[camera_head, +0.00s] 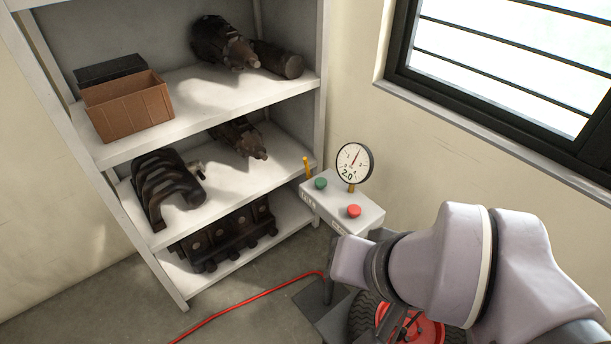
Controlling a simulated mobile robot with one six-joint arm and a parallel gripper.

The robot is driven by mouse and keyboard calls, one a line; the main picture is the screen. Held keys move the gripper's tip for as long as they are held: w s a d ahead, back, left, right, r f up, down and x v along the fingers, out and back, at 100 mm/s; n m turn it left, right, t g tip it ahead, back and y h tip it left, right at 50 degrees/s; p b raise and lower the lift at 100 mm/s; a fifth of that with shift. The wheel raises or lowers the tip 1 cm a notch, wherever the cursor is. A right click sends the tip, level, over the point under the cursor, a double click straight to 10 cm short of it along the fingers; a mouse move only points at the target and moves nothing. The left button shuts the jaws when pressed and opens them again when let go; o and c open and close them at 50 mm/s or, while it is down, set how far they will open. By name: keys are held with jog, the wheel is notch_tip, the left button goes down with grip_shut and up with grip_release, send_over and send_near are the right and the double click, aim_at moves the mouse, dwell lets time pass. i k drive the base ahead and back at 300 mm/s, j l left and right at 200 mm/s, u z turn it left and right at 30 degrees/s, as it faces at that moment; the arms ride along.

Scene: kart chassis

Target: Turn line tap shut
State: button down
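A small grey control box (364,216) stands on a post beside the shelf. A short yellow lever (307,167) stands upright at its far left corner. It looks like the line tap, but its fitting is too small to make out. A round white dial gauge (354,163) rises from the back of the box and is marked 2.0. The box has a green button (320,183) and a red button (354,211). My arm comes in from the lower right, with its wrist just in front of and below the box.
A grey shelf unit (207,97) on the left holds dark metal parts and a brown bin (128,106). A red hose (250,299) runs over the floor towards the post. A wheel with a red hub (424,329) lies below my arm. A window is at upper right.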

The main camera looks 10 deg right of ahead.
aim_at(308, 177)
jog(key=i+j+z, duration=0.15)
jog(key=i+j, duration=0.35)
jog(key=i+j+z, duration=0.1)
jog(key=i+j, duration=0.4)
jog(key=j, duration=0.3)
